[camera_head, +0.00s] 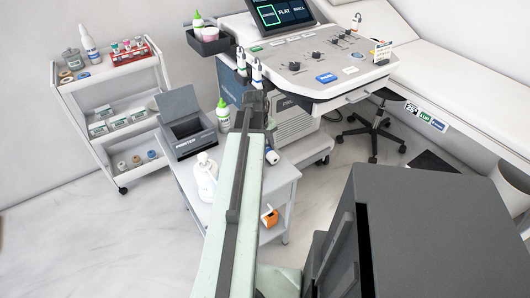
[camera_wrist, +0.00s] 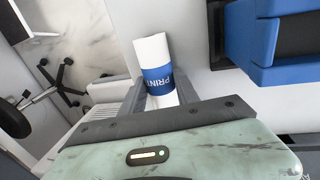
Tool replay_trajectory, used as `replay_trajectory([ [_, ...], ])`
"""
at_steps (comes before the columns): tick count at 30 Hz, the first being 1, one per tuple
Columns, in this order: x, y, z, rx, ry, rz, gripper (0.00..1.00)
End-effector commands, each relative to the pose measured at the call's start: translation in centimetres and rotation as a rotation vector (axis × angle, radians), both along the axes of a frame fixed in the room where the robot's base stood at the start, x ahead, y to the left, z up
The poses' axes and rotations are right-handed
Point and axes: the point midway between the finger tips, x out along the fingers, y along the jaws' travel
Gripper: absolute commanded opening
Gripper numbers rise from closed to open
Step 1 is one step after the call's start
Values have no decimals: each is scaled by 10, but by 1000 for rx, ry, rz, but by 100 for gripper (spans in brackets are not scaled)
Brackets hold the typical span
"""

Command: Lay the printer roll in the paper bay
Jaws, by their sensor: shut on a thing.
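The printer roll (camera_wrist: 153,52), white with a blue printed band, is between the two fingers of my gripper (camera_wrist: 160,92) in the wrist view. The gripper is shut on it. In the head view the roll (camera_head: 272,157) shows small beside my arm, and the gripper's fingers are mostly hidden. The dark grey printer (camera_head: 190,146) stands on the low cart to the left of my arm, with its lid (camera_head: 178,104) raised. Its paper bay (camera_head: 187,128) is the dark opening on top. The roll is apart from the printer, to its right.
The cart top (camera_head: 283,173) also bears a white pump bottle (camera_head: 205,178) and a green-capped bottle (camera_head: 223,115) near the printer. An ultrasound console (camera_head: 300,62) stands behind, and a supply trolley (camera_head: 108,100) at left.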

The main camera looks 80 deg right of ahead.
Motion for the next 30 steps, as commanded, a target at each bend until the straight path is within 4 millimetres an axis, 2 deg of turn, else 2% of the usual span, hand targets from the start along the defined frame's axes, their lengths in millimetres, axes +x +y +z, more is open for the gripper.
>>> replay_trajectory([
  [7, 0, 0, -5, 0, 0, 1, 0],
  [8, 0, 0, -4, 0, 0, 1, 43],
  [9, 0, 0, -3, 0, 0, 1, 54],
  [10, 1, 0, -3, 0, 0, 1, 59],
  [22, 1, 1, 3, 0, 0, 2, 59],
  [26, 3, 3, 20, 0, 0, 2, 59],
  [30, 5, 5, 47, 0, 0, 2, 59],
])
